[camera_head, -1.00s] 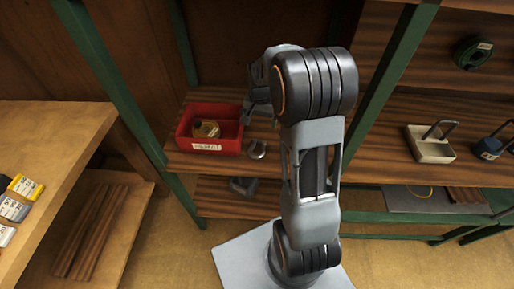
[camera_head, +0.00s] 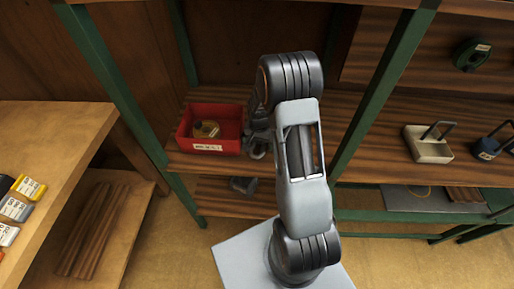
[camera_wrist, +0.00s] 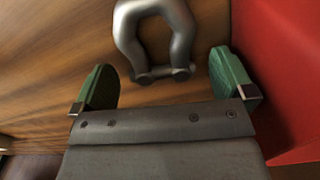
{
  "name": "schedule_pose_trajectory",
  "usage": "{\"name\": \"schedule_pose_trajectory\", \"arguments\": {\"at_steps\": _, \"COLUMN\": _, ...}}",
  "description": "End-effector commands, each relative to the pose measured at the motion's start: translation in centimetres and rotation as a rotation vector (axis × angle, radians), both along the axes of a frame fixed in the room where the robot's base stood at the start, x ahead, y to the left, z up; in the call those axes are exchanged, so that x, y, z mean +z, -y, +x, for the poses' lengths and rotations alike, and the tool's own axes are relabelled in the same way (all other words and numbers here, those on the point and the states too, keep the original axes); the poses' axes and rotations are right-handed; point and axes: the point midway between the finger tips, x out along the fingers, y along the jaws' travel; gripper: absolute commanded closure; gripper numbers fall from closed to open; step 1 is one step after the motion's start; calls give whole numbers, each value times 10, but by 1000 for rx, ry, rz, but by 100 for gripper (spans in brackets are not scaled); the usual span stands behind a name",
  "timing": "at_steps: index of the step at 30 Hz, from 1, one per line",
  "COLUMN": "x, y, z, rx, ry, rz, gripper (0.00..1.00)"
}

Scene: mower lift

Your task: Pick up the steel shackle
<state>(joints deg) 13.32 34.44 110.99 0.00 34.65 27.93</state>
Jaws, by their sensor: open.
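The steel shackle (camera_wrist: 155,40) lies on the wooden shelf (camera_wrist: 60,45) in the wrist view, a grey U-shape with its pin end nearest my gripper. My gripper (camera_wrist: 165,85) is open, with green fingertips on either side of the shackle's pin end. The shackle's curved end reaches beyond the fingertips and is cut by the top of the picture. In the head view my arm covers most of the gripper, and the shackle (camera_head: 257,152) is only partly visible beside the red bin.
The red bin (camera_head: 187,140) with a brass-coloured item (camera_head: 206,129) stands just left of my gripper in the head view. Its red wall (camera_wrist: 285,60) is close to the right finger in the wrist view. Green shelf posts (camera_head: 385,80) stand on both sides.

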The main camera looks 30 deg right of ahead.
Motion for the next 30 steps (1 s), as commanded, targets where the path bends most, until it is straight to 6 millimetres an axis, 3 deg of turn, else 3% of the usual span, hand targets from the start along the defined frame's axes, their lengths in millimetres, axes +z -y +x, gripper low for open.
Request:
{"name": "schedule_pose_trajectory", "arguments": {"at_steps": 4, "x": -10, "y": 0, "z": 0, "rx": -1, "ry": 0, "rz": 0, "gripper": 0}}
{"name": "schedule_pose_trajectory", "arguments": {"at_steps": 12, "x": -11, "y": 0, "z": 0, "rx": -1, "ry": 1, "rz": 0, "gripper": 1}}
{"name": "schedule_pose_trajectory", "arguments": {"at_steps": 25, "x": -11, "y": 0, "z": 0, "rx": -1, "ry": 1, "rz": 0, "gripper": 42}}
{"name": "schedule_pose_trajectory", "arguments": {"at_steps": 30, "x": -10, "y": 0, "z": 1, "rx": -1, "ry": 2, "rz": -1, "gripper": 43}}
